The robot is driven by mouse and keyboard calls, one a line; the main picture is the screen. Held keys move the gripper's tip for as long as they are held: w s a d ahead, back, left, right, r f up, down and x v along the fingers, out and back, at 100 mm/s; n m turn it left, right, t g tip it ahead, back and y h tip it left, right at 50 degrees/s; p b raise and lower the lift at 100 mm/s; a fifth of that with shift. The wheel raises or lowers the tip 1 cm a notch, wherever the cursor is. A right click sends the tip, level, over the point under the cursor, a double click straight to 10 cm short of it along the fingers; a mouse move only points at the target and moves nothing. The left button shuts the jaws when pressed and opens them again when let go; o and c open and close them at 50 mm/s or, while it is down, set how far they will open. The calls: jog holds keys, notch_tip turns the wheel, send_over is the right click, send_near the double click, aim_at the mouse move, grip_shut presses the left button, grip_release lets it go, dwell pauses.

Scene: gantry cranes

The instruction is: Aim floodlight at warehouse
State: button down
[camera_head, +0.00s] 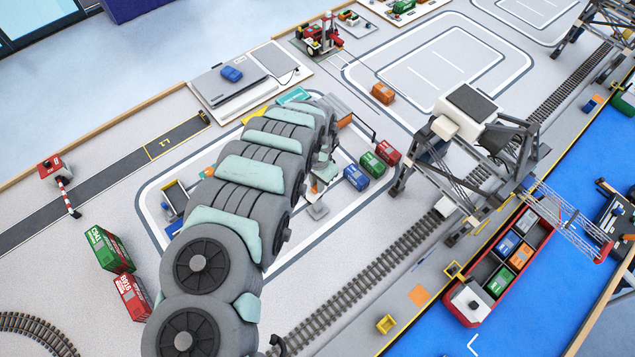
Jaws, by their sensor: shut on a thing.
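My arm reaches up from the bottom left, and my gripper (318,184) hangs at its far end, pointing down, partly hidden by my own wrist. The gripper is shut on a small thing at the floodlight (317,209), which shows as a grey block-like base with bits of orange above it. The floodlight's head and its facing are too small and covered to make out. It stands inside the white-lined yard loop, left of the blue container (356,178). I cannot tell for sure which thing is the warehouse; a flat grey panel on a white slab (243,82) lies at the upper left.
Green (373,164) and red (389,152) containers stand close to the right of the gripper. A large gantry crane (462,132) rises further right, over rail tracks. A red ship (500,260) with containers lies on blue water. Open yard lies at the upper right.

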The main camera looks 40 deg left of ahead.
dwell(0.4)
jog(key=m+p, duration=0.1)
jog(key=m, duration=0.3)
jog(key=shift+p, duration=0.4)
jog(key=m, duration=0.5)
jog(key=shift+m+p, duration=0.4)
jog(key=c, duration=1.4)
grip_release()
jog(key=shift+r, duration=0.15)
